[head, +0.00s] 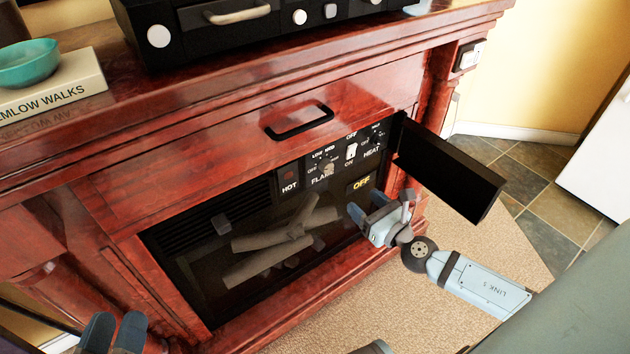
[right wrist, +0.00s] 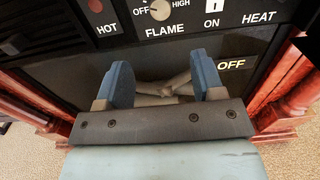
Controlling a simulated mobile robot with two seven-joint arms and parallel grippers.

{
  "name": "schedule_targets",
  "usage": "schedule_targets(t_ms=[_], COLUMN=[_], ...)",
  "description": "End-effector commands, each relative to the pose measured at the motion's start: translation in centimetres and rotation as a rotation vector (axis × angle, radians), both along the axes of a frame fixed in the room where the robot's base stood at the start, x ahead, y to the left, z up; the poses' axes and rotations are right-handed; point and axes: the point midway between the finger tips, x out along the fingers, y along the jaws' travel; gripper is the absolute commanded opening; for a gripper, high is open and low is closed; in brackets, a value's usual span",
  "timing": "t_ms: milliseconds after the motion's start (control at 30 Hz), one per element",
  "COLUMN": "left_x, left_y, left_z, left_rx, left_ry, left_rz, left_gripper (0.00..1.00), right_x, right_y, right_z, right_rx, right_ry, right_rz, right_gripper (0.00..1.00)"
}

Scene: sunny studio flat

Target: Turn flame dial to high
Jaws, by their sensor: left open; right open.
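The flame dial (head: 328,169) is a small pale knob on the black control panel of the wooden fireplace, above the word FLAME. In the right wrist view the dial (right wrist: 160,10) is at the top edge, partly cut off, between OFF and HIGH; I cannot tell its exact setting. My right gripper (head: 367,206) is open and empty, below and right of the dial, in front of the fireplace's lower right. Its two blue fingers (right wrist: 163,72) point toward the panel, apart from the dial. My left gripper (head: 115,326) is open and empty at the lower left, far from the dial.
A black flap (head: 450,168) stands open to the right of the panel, close above my right arm. A white switch (head: 351,150) sits beside the dial. A black handle (head: 299,122) juts out above. Logs (head: 285,230) lie behind the dark front.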

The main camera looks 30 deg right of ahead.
Motion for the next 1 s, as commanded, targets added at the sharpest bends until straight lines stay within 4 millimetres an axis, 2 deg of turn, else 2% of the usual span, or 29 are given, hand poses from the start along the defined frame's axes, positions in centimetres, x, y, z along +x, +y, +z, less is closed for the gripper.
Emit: schedule_targets(t_ms=[167, 600, 800, 1000], left_x=[0.0, 0.0, 0.0, 0.0], left_y=[0.0, 0.1, 0.1, 0.1], left_z=[0.8, 1.4, 1.3, 1.2], left_rx=[-0.008, -0.02, -0.02, -0.018], left_ry=[-0.013, -0.036, -0.034, -0.03], left_rz=[0.005, 0.013, 0.012, 0.011], left_gripper=[0.43, 0.43, 0.43, 0.43], right_x=[2.3, 10.7, 12.9, 13.5], right_y=[0.2, 0.8, 1.0, 1.1], right_z=[0.4, 0.2, 0.1, 0.1], right_rx=[0.002, 0.005, 0.005, 0.006], right_ry=[-0.003, -0.002, -0.001, 0.001], right_rz=[0.0, -0.002, -0.001, -0.001], right_gripper=[0.62, 0.62, 0.62, 0.62])
